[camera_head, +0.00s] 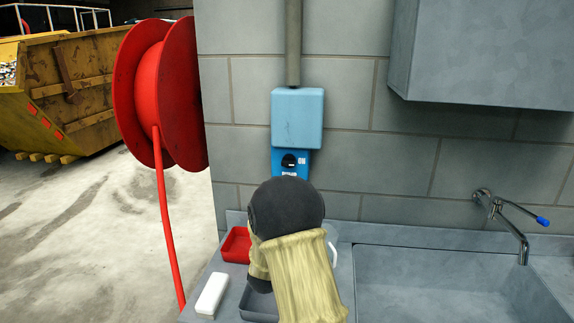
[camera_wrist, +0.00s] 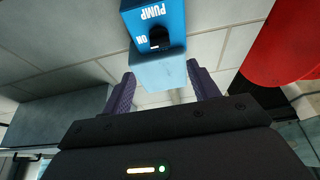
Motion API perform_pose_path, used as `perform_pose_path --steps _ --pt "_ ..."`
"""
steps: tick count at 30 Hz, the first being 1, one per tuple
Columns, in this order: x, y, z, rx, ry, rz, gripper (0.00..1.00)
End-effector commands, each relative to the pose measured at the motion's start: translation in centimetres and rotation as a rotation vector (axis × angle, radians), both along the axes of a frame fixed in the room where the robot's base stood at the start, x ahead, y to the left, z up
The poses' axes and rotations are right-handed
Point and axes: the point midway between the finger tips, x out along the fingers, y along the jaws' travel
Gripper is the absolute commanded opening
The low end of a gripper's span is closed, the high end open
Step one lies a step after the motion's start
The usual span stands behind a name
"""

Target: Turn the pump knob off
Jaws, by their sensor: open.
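The pump knob (camera_head: 289,160) is a small black dial on a blue switch box (camera_head: 278,160) on the block wall. A larger light-blue box (camera_head: 297,118) is just above it. In the wrist view, which is upside down, the knob (camera_wrist: 160,37) sits beside the white word ON, with PUMP printed farther up the picture. Its exact setting is hard to read. My gripper (camera_wrist: 160,72) is open and empty, its two purple fingers pointing at the wall. The light-blue box shows between them, and the knob is beyond, apart from the fingers. In the head view my arm hides the gripper.
A counter holds a red tray (camera_head: 234,246), a white block (camera_head: 212,296) and a grey tray (camera_head: 256,302). A sink (camera_head: 440,285) with a tap (camera_head: 510,226) is at right, under a grey cabinet (camera_head: 485,50). A red hose reel (camera_head: 160,95) stands at left.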

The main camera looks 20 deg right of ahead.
Motion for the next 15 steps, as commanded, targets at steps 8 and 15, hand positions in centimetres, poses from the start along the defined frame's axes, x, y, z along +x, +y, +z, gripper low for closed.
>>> perform_pose_path --steps 8,15 --pt "3.8 -2.6 2.3 0.0 -0.001 -0.001 0.6" --pt "6.9 -4.7 3.7 0.0 0.0 -0.001 0.6"
